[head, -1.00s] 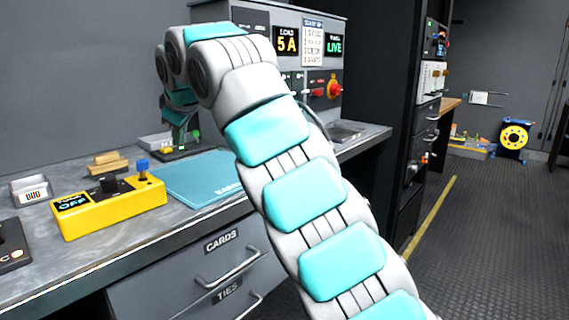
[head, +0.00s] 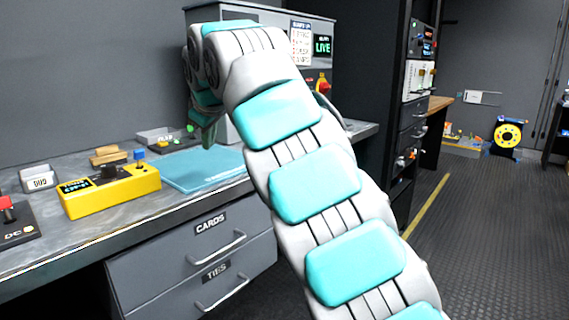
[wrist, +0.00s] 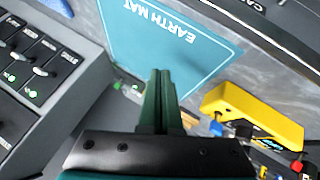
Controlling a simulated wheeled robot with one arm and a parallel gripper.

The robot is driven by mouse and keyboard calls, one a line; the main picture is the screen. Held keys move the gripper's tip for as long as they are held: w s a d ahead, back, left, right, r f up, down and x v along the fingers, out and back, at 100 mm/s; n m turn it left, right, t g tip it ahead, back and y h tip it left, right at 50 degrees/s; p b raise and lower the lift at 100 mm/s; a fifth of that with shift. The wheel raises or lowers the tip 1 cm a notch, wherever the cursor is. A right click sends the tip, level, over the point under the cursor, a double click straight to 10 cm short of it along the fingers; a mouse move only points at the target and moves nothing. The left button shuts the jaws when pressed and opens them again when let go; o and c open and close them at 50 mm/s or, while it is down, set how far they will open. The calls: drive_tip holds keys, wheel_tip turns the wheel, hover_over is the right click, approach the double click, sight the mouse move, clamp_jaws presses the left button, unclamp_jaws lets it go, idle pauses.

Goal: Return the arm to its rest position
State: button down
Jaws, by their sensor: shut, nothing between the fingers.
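My gripper (wrist: 162,100) shows in the wrist view with its two dark green fingers together and nothing between them. It hangs above the bench, over the area by the edge of the teal earth mat (wrist: 165,50). In the head view my white and teal arm crosses the middle of the picture and bends down at its far end. The gripper's tips (head: 207,138) show there only partly, in front of the grey panel and near the mat (head: 205,168).
A yellow box (head: 112,190) with a knob and blue switch sits left of the mat. A grey control panel (head: 265,18) stands behind my arm. The floor (head: 470,230) at right is open.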

drive_tip(key=s+d+f+m+g+h, duration=0.1)
drive_tip(key=s+d+f+m, duration=0.25)
drive_tip(key=d, duration=0.45)
drive_tip(key=s+d+f+m+g+h, duration=0.15)
drive_tip(key=s+d+f, duration=0.25)
drive_tip(key=d, duration=0.4)
drive_tip(key=s+d+f+m+g+h, duration=0.1)
drive_tip(key=s+d+f+m, duration=0.25)
drive_tip(key=d, duration=0.55)
drive_tip(key=s+d+f+m+g, duration=0.1)
drive_tip(key=s+d+f+g, duration=0.1)
drive_tip(key=s+f, duration=0.5)
drive_tip(key=s+d+f+m+g, duration=0.2)
drive_tip(key=s+f, duration=0.5)
drive_tip(key=s, duration=0.8)
drive_tip(key=s+d+f+m+g, duration=0.1)
drive_tip(key=s+d+f+g, duration=0.1)
drive_tip(key=s+f, duration=0.6)
drive_tip(key=s+d, duration=0.1)
drive_tip(key=s, duration=0.2)
drive_tip(key=shift+s, duration=0.25)
drive_tip(key=c, duration=1.5)
unclamp_jaws()
